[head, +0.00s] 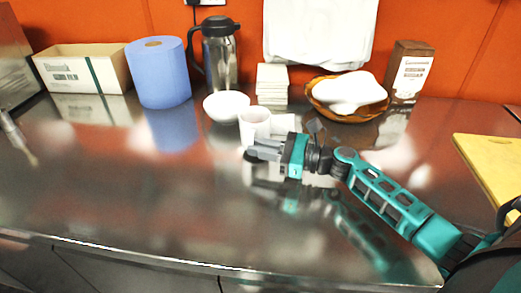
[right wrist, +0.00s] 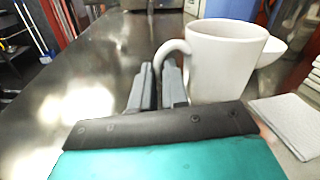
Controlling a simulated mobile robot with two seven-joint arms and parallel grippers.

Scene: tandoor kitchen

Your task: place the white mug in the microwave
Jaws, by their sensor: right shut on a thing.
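The white mug (head: 254,124) is upright at the middle of the steel counter, in front of a white bowl. In the right wrist view the mug (right wrist: 225,62) stands just right of my fingers, its handle curving toward them. My right gripper (head: 256,150) reaches in from the right, its fingers close together. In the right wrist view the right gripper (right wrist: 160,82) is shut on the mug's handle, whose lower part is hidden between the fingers. I cannot tell whether the mug touches the counter. My left gripper is not in view. I see no clear microwave.
The white bowl (head: 226,105), a steel jug (head: 219,58), a blue paper roll (head: 160,75) and a napkin stack (head: 272,82) stand behind. A basket (head: 318,101) with a white mound is back right, a yellow board (head: 492,165) far right. The front counter (head: 130,215) is clear.

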